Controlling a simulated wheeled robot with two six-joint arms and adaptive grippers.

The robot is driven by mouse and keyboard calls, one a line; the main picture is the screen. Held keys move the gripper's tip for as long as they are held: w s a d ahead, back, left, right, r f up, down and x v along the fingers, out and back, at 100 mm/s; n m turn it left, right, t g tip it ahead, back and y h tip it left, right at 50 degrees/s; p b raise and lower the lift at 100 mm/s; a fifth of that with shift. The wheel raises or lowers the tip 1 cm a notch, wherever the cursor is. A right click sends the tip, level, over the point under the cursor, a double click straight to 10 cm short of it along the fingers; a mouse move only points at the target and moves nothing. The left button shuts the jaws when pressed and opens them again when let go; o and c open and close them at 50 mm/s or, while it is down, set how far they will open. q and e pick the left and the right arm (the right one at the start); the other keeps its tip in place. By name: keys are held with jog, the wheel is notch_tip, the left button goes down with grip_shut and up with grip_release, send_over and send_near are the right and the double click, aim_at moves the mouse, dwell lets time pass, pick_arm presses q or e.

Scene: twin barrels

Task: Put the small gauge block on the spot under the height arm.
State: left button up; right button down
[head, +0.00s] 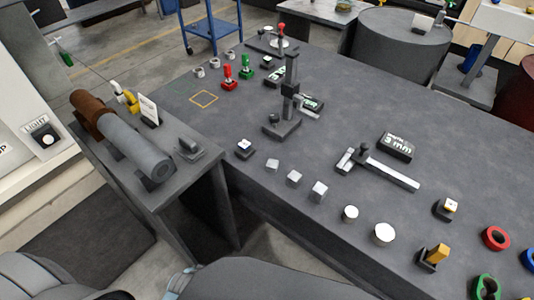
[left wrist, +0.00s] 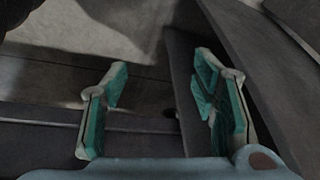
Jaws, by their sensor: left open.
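Three silvery gauge blocks stand in a row near the front edge of the grey table; the leftmost one (head: 272,165) looks smallest, then a middle one (head: 294,177) and a larger one (head: 319,191). Behind them stands a dark height stand (head: 291,80) with a column, an arm and a base (head: 281,128). No block is visible on its base; the exact spot under the arm is too small to make out. My left gripper (left wrist: 160,90) is open and empty in the left wrist view, over dark surfaces and floor, away from the blocks. My right gripper is not in view.
Two silvery cylinders (head: 350,214) (head: 384,234) and a caliper (head: 380,171) with a display (head: 397,146) lie to the right. A side stand (head: 148,195) carries a brown and grey barrel (head: 130,145).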

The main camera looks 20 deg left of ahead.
pick_arm(q)
jog(key=w+d+r+t+p, duration=0.1)
jog(key=w+r+t+p, duration=0.3)
jog(key=r, duration=0.6)
jog(key=w+d+r+g+p, duration=0.1)
jog(key=w+r, duration=0.4)
jog(key=r, duration=0.5)
jog(key=t+h+b, duration=0.1)
jog(key=t+b, duration=0.6)
jog(key=b, duration=0.2)
send_near(273, 163)
jog(key=w, duration=0.1)
jog(key=w+f, duration=0.1)
jog(key=w+a+f, duration=0.1)
jog(key=shift+w, duration=0.35)
jog(key=b+x, duration=0.2)
jog(key=b, duration=0.1)
jog(key=d+b+x, duration=0.1)
jog(key=b+x, duration=0.1)
jog(key=b, duration=0.1)
jog(key=shift+w+f, duration=0.1)
jog(key=shift+w, duration=0.35)
jog(key=shift+w+g, duration=0.15)
jog(key=shift+g, duration=0.15)
jog(key=shift+r, duration=0.2)
jog(key=shift+c, duration=0.4)
grip_shut()
